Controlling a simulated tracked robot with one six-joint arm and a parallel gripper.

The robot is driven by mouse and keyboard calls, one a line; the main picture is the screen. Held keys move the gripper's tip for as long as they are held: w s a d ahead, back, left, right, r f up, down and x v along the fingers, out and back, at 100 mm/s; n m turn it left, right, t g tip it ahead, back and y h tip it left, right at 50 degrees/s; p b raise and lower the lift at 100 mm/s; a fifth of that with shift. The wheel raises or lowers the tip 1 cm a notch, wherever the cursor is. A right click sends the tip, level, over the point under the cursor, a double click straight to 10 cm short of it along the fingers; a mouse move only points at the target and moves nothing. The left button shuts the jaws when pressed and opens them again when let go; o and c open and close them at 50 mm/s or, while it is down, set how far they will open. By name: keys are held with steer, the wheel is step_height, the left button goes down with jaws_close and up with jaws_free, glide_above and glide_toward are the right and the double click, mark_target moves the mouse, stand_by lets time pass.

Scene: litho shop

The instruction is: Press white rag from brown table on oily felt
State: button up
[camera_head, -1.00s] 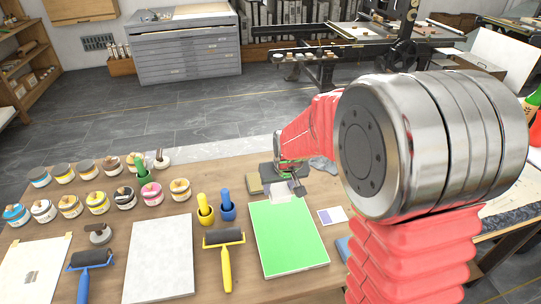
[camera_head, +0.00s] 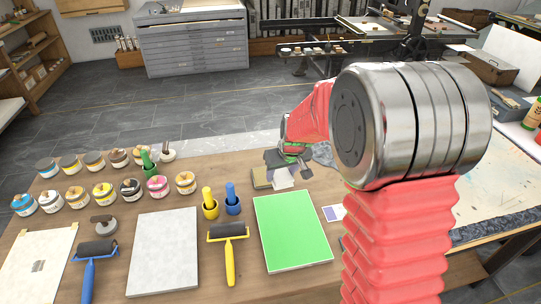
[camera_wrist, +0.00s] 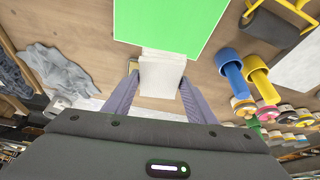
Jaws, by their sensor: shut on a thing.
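My gripper (camera_wrist: 160,80) is shut on a white, folded, flat rag (camera_wrist: 160,70), which sticks out between the two fingertips. The rag also shows in the head view (camera_head: 283,178), just beyond the far edge of a green sheet, above the brown table (camera_head: 220,160). I cannot tell whether it touches the table. A small olive-brown pad (camera_head: 262,178) lies just left of the gripper in the head view; I cannot tell whether it is the oily felt. A crumpled grey cloth (camera_wrist: 55,72) lies to one side of the gripper, also in the head view (camera_head: 323,154).
The green sheet (camera_head: 292,230) lies on the table nearer my body. A small card (camera_head: 333,213) lies right.

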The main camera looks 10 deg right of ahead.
steer(key=w+f+n+y, duration=0.1)
steer(key=w+n, duration=0.2)
steer(key=w, duration=0.3)
steer(key=w+f+n+g+y, duration=0.1)
steer(key=w+f+n, duration=0.1)
steer(key=w, duration=0.5)
steer(key=shift+w+f+n, duration=0.15)
steer(key=shift+f+n, duration=0.15)
steer(key=shift+n, duration=0.5)
steer(key=shift+d+f, duration=0.1)
steer(key=shift+f, duration=0.05)
steer(key=shift+f, duration=2.9)
steer(key=shift+f, duration=0.45)
step_height(320, 180, up, 7)
stand_by(0.7)
